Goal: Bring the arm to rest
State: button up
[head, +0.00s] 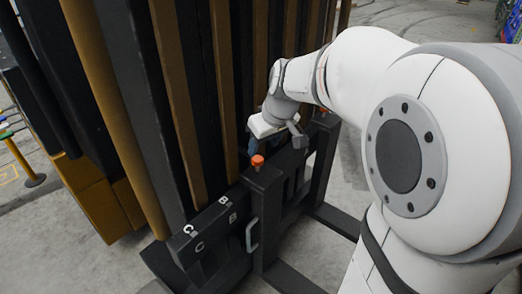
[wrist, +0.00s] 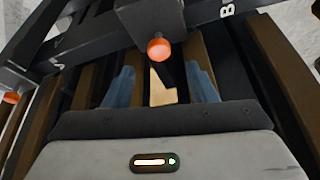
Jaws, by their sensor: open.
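My arm reaches from the right side of the head view to a dark rack (head: 262,200). My gripper (head: 247,147) is at the rack's top, just behind an orange knob (head: 257,161); its fingers are mostly hidden there. In the wrist view my gripper (wrist: 162,88) shows two blue fingers standing well apart. Between them are a tan slat (wrist: 160,93) and a dark piece, and I see nothing gripped. The orange knob (wrist: 158,49) is beyond the fingertips. I cannot tell whether the fingers touch the slats.
Tall brown slats (head: 178,95) and black panels stand close to the gripper. Letters B and C mark the rack's top rail, and a grey handle (head: 251,234) is on its front. A yellow post (head: 19,158) stands at the far left. Bare floor shows at left and behind.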

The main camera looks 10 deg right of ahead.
jog(key=shift+s+d+r, duration=0.1)
jog(key=shift+s+r, duration=0.1)
jog(key=shift+r, duration=0.3)
jog(key=s+m+g+h+p, duration=0.1)
jog(key=s+m+p, duration=0.3)
jog(key=s, duration=1.5)
jog(key=shift+a+r+g+h+p, duration=0.2)
jog(key=shift+a+g+h+p, duration=0.15)
jog(key=shift+p, duration=0.8)
jog(key=shift+w, duration=0.1)
